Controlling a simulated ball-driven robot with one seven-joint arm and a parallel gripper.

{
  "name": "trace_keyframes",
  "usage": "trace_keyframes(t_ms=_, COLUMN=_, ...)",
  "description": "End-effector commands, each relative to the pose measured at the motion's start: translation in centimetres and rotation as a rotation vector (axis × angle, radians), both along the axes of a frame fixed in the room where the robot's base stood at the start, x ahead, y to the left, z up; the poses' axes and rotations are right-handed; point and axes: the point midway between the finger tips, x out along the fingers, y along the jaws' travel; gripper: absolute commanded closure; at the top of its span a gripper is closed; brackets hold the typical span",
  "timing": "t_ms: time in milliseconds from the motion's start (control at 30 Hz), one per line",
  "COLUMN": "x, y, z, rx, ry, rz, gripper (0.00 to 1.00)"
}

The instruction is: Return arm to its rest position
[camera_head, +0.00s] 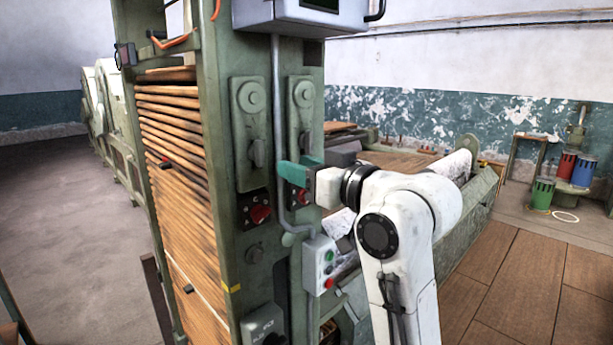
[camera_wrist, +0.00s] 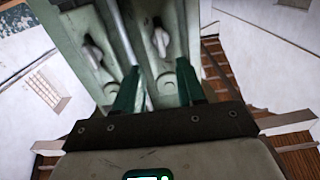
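My white arm (camera_head: 400,225) rises from the bottom of the head view and bends left toward the green machine frame (camera_head: 225,130). My gripper (camera_head: 295,173), with green fingers, is in front of the machine's right post, close to a red rotary switch (camera_head: 302,197) that it partly covers. I cannot tell whether it touches the post. In the wrist view, the two green fingers of my gripper (camera_wrist: 158,88) stand apart, with nothing held between them. The green machine frame with levers (camera_wrist: 160,40) shows beyond and between them.
A grey conduit (camera_head: 280,130) runs down the post to a button box (camera_head: 320,264). Wooden slats (camera_head: 175,150) fill the frame's left side. A long roller machine (camera_head: 470,195) lies behind my arm. Clear floor (camera_head: 530,270) is at right, with coloured cans (camera_head: 543,192) farther back.

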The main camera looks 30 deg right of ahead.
Motion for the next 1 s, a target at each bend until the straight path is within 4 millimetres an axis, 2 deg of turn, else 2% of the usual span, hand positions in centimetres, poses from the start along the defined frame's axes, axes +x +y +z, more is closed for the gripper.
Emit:
trace_keyframes(t_ms=200, x=-1.2, y=-0.3, z=-0.1, rx=0.000, ry=0.001, rz=0.000, gripper=0.61)
trace_keyframes(t_ms=733, x=-1.2, y=-0.3, z=-0.4, rx=0.000, ry=0.009, rz=-0.001, gripper=0.61)
trace_keyframes(t_ms=767, x=-1.2, y=-0.4, z=-1.1, rx=0.001, ry=0.023, rz=-0.004, gripper=0.61)
trace_keyframes(t_ms=867, x=-1.4, y=-0.6, z=-5.0, rx=0.004, ry=0.101, rz=-0.020, gripper=0.61)
trace_keyframes(t_ms=967, x=-2.3, y=-0.8, z=-11.1, rx=0.005, ry=0.228, rz=-0.046, gripper=0.61)
trace_keyframes(t_ms=1000, x=-3.0, y=-0.9, z=-13.8, rx=0.004, ry=0.287, rz=-0.057, gripper=0.61)
